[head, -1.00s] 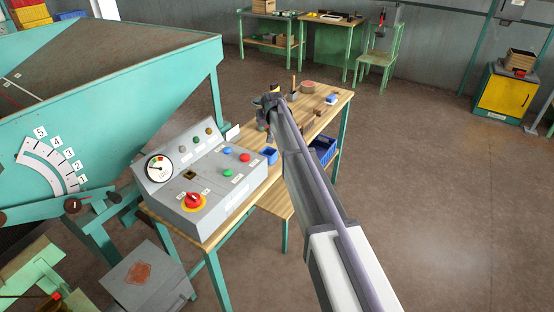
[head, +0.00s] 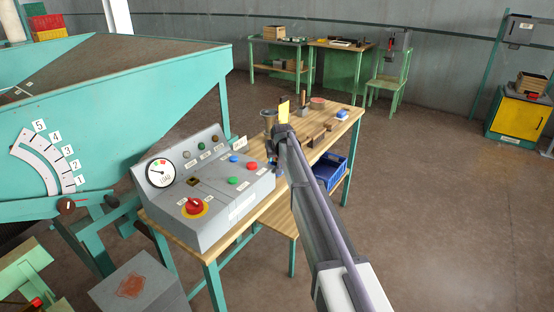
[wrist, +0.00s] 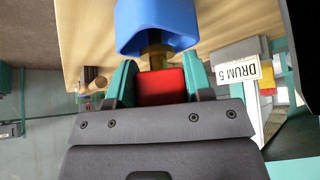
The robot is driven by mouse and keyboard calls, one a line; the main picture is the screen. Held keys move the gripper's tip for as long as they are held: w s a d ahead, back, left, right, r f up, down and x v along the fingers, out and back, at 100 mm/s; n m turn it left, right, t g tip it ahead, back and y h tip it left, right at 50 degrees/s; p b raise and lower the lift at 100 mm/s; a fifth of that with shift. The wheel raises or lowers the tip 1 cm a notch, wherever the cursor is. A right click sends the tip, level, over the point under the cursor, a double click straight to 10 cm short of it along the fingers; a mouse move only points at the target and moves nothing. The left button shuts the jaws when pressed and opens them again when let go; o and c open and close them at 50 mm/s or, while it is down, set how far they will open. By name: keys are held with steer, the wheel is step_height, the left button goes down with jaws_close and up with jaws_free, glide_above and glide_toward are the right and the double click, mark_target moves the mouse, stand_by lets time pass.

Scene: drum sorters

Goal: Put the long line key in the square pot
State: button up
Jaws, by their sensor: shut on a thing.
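My gripper (wrist: 160,78) is shut on the red grip of the key (wrist: 161,90) in the wrist view. The key's brass-coloured shaft (wrist: 153,60) points away from the fingers toward the blue square pot (wrist: 156,22). In the head view my gripper (head: 275,158) is low over the bench beside the control box, and my arm hides the key and the pot.
The grey control box (head: 205,190) stands on the wooden bench (head: 325,135). A brass-coloured cup (head: 268,117), a yellow piece (head: 284,111) and small wooden items (head: 315,139) are near my arm. A blue bin (head: 330,168) is under the bench top.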

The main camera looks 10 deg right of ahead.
steer(key=shift+f, duration=0.25)
steer(key=o, duration=0.9)
steer(key=shift+r, duration=0.1)
steer(key=shift+o, duration=0.2)
steer(key=shift+r+p, duration=0.3)
steer(key=p+v, duration=0.9)
steer(key=v, duration=0.2)
steer(key=shift+s+r+p, duration=0.25)
steer(key=shift+r+p, duration=0.05)
steer(key=s+f+g, duration=0.2)
steer(key=s+g, duration=0.4)
steer(key=s, duration=3.7)
steer(key=shift+f+g, duration=0.3)
steer(key=shift+f, duration=0.1)
steer(key=shift+a, duration=0.1)
